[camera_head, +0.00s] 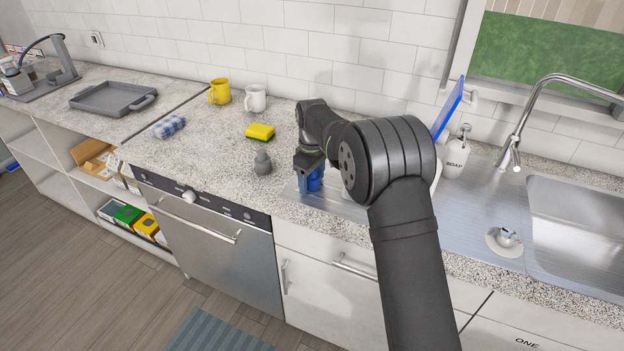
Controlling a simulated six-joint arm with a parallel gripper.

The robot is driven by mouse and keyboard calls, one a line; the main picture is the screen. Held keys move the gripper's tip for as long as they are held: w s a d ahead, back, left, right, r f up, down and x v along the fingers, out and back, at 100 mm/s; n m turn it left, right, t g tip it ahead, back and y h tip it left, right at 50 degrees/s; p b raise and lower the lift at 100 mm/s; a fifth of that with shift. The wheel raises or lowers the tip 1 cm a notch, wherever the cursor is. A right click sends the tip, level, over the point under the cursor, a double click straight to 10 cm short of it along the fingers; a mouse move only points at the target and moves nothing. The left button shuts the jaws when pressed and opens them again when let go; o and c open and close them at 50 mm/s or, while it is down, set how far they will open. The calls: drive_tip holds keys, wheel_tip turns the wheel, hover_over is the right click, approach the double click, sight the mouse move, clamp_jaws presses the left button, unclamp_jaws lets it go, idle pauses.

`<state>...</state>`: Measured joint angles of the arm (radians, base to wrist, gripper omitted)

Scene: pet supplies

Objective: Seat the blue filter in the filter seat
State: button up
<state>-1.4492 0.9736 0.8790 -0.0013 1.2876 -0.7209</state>
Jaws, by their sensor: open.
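A blue cylinder-like thing, likely the blue filter (316,181), stands at the left end of the metal drainboard (470,222). My gripper (308,176) points down right at it, and my arm hides part of it. The jaws are open; I cannot tell whether the fingers are around the filter or just above it. A round pale fixture (504,241) with a small grey part on it sits on the drainboard left of the sink basin. I cannot tell for sure whether it is the filter seat.
A grey bottle-like item (263,163) stands left of my gripper, with a yellow sponge (260,132) behind it. Yellow (219,92) and white (255,99) mugs stand by the wall. A soap bottle (456,155) and faucet (515,140) are right. A blue-edged panel (449,108) stands behind my arm.

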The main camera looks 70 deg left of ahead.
drive_tip(key=c, duration=1.1)
drive_tip(key=shift+r, duration=0.1)
